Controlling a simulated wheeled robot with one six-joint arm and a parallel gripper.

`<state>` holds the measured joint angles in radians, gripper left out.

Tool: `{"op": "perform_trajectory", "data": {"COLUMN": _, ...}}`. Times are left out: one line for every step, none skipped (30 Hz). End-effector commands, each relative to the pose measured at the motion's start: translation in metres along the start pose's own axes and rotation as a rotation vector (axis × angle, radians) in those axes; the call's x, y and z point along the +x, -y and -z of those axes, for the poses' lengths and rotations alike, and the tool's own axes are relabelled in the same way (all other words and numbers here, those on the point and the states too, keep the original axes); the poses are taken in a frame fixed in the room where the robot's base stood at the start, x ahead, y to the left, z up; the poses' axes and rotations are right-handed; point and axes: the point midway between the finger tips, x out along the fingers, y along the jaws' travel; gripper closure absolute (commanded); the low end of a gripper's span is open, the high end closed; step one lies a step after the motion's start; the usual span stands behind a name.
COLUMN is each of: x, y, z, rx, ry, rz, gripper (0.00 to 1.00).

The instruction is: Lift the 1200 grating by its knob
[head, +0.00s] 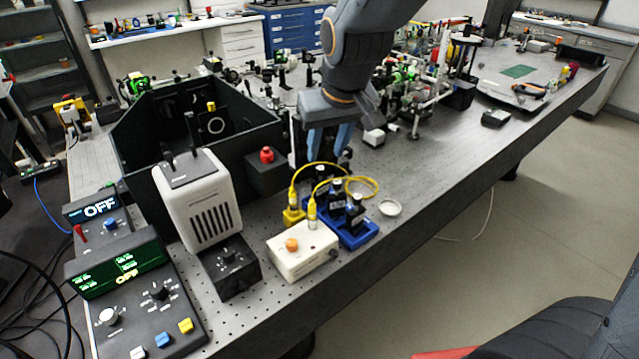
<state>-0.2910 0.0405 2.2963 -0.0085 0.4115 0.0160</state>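A blue rack (358,238) stands on the bench near its front edge. It holds several dark upright pieces with small knobs on top, such as the front one (354,212). These look like gratings, but their markings are too small to read, so I cannot tell which is the 1200. My gripper (326,155) points down above and just behind the rack. Its two blue fingers look apart, with no piece clearly between them. The arm and fingers hide part of the bench behind the rack.
A yellow cable (362,181) loops beside the rack from a white box (303,251) with an orange knob. A small round dish (390,207) lies to the right. A black open enclosure (150,150) and a red button (267,155) are left. The bench right of the dish is clear.

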Motion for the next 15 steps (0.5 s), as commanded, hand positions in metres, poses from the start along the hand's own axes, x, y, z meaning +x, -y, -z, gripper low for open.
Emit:
{"op": "perform_trajectory", "data": {"x": 0.005, "y": 0.0, "z": -0.001, "rx": 0.001, "ry": 0.002, "rz": 0.0, "gripper": 0.64}}
{"op": "perform_trajectory", "data": {"x": 0.008, "y": 0.0, "z": -0.001, "rx": 0.001, "ry": 0.003, "rz": 0.0, "gripper": 0.64}}
{"op": "perform_trajectory", "data": {"x": 0.011, "y": 0.0, "z": -0.001, "rx": 0.001, "ry": 0.003, "rz": 0.0, "gripper": 0.64}}
{"op": "perform_trajectory", "data": {"x": 0.013, "y": 0.0, "z": -0.001, "rx": 0.001, "ry": 0.002, "rz": 0.0, "gripper": 0.64}}
{"op": "perform_trajectory", "data": {"x": 0.014, "y": 0.0, "z": -0.001, "rx": 0.001, "ry": 0.001, "rz": 0.0, "gripper": 0.64}}
{"op": "perform_trajectory", "data": {"x": 0.016, "y": 0.0, "z": -0.001, "rx": 0.001, "ry": 0.002, "rz": 0.0, "gripper": 0.64}}
{"op": "perform_trajectory", "data": {"x": 0.018, "y": 0.0, "z": -0.001, "rx": 0.001, "ry": 0.003, "rz": -0.001, "gripper": 0.64}}
{"op": "perform_trajectory", "data": {"x": 0.02, "y": 0.0, "z": -0.001, "rx": 0.001, "ry": 0.004, "rz": -0.001, "gripper": 0.64}}
{"op": "perform_trajectory", "data": {"x": 0.023, "y": 0.001, "z": -0.001, "rx": 0.001, "ry": 0.004, "rz": 0.0, "gripper": 0.64}}
{"op": "perform_trajectory", "data": {"x": 0.027, "y": 0.001, "z": -0.001, "rx": 0.001, "ry": 0.004, "rz": 0.0, "gripper": 0.64}}
{"op": "perform_trajectory", "data": {"x": 0.03, "y": 0.001, "z": -0.001, "rx": 0.001, "ry": 0.006, "rz": 0.0, "gripper": 0.64}}
{"op": "perform_trajectory", "data": {"x": 0.035, "y": 0.002, "z": -0.001, "rx": 0.001, "ry": 0.005, "rz": 0.0, "gripper": 0.64}}
{"op": "perform_trajectory", "data": {"x": 0.038, "y": 0.002, "z": -0.001, "rx": 0.001, "ry": 0.006, "rz": 0.0, "gripper": 0.64}}
{"op": "perform_trajectory", "data": {"x": 0.041, "y": 0.002, "z": -0.001, "rx": 0.001, "ry": 0.005, "rz": 0.0, "gripper": 0.64}}
{"op": "perform_trajectory", "data": {"x": 0.046, "y": 0.003, "z": -0.001, "rx": 0.001, "ry": 0.005, "rz": 0.0, "gripper": 0.64}}
